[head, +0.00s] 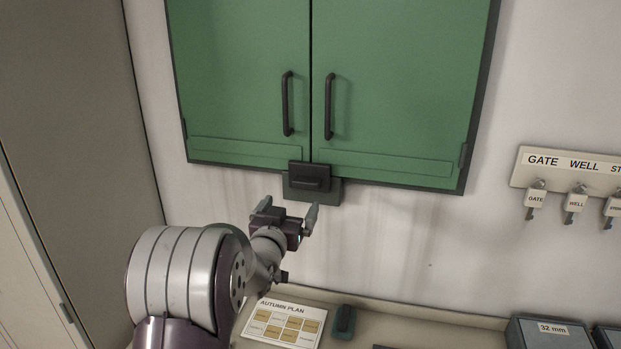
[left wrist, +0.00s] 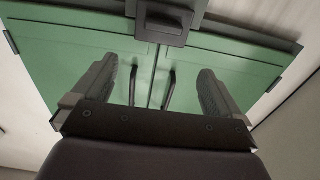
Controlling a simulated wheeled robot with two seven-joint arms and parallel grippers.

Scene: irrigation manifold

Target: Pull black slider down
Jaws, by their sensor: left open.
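The black slider (head: 310,178) is a small dark block with a ridge. It sits on a dark green backing plate (head: 327,192) at the bottom middle of the green cabinet, where the two doors meet. The slider also shows at the top of the left wrist view (left wrist: 165,18). My left gripper (head: 289,208) is open and empty, just below and slightly left of the slider in the head view, apart from it. In the left wrist view its two fingers stand wide apart with nothing between them. My right gripper is not in view.
The green cabinet (head: 400,80) has two shut doors with black bar handles (head: 287,103). A key rack (head: 575,168) hangs at right. Below, a shelf holds an Autumn Plan card (head: 284,324), a small dark green block (head: 344,320) and a 32 mm box (head: 548,333).

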